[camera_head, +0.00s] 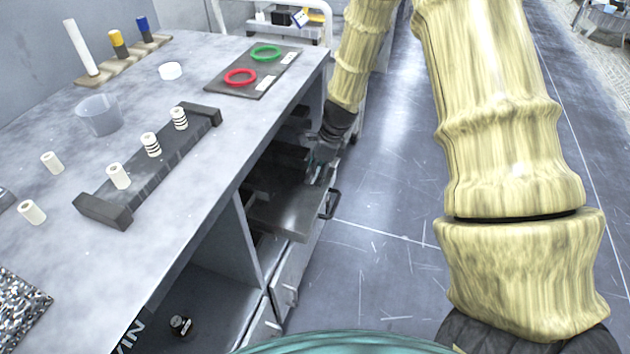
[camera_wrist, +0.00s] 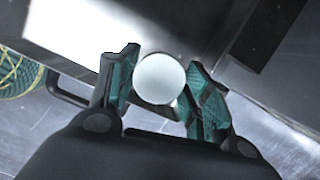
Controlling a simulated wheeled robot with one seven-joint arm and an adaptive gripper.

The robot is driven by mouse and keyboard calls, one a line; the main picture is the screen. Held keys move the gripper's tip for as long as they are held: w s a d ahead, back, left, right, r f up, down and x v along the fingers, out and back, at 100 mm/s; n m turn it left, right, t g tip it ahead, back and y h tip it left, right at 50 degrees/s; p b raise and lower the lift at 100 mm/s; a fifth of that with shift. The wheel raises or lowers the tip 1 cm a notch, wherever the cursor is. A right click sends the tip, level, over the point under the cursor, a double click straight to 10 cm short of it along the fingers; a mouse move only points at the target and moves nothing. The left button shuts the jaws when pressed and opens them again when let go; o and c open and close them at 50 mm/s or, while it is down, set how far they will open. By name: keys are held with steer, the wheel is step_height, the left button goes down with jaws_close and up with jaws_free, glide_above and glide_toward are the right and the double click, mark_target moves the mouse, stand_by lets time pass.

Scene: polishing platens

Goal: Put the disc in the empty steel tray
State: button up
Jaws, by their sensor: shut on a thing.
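The disc (camera_wrist: 160,78) is pale and round and sits between the green-padded fingers of my gripper (camera_wrist: 164,62) in the wrist view. My gripper is shut on it. In the head view my gripper (camera_head: 322,160) is at the open front of the bench, beside a pulled-out steel tray (camera_head: 283,212) with a handle. The disc cannot be made out in the head view. The wrist view shows a bright metal surface and edge (camera_wrist: 75,28) just beyond the fingers; I cannot tell the disc's height over it.
The bench top (camera_head: 235,125) carries a dark rack (camera_head: 150,165) with white rolls, a clear cup (camera_head: 99,115), a white round piece (camera_head: 170,71), and a dark mat with a red ring (camera_head: 240,77) and a green ring (camera_head: 266,53). The floor (camera_head: 385,190) to the right is clear.

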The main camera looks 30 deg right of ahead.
mark_target(315, 187)
steer(key=shift+f+b, duration=0.45)
steer(key=shift+f, duration=1.4)
steer(key=shift+w+a+f, duration=0.15)
steer(key=shift+f, duration=0.15)
steer(key=shift+r, duration=0.1)
steer(key=o, duration=0.9)
steer(key=p+v, duration=0.2)
steer(key=v, duration=1)
